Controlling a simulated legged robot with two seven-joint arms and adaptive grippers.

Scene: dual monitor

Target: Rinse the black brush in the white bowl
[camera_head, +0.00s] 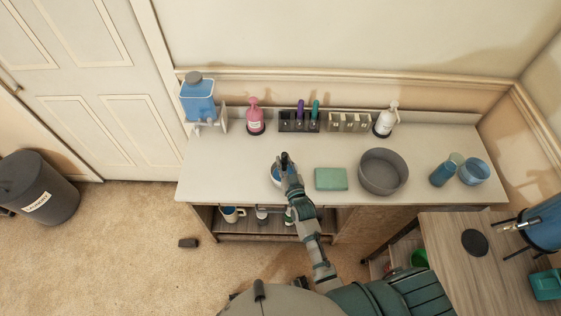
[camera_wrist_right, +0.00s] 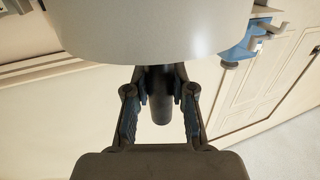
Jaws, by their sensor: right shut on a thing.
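The white bowl (camera_head: 276,174), blue inside, stands on the white counter, partly covered by my right arm. A large white rounded surface (camera_wrist_right: 145,28), apparently the bowl's side, fills the top of the right wrist view. My right gripper (camera_head: 286,158) is over the bowl area in the head view. In the wrist view my right gripper (camera_wrist_right: 160,92) is shut on the dark handle of the black brush (camera_wrist_right: 160,105). The brush's head is hidden behind the white surface, so I cannot tell whether it touches the bowl. My left gripper is not in view.
A green block (camera_head: 331,179) and a grey basin (camera_head: 383,171) stand right of the bowl. A pink bottle (camera_head: 255,117), a pen holder (camera_head: 299,122) and a white bottle (camera_head: 386,120) line the back. The counter's left part is clear.

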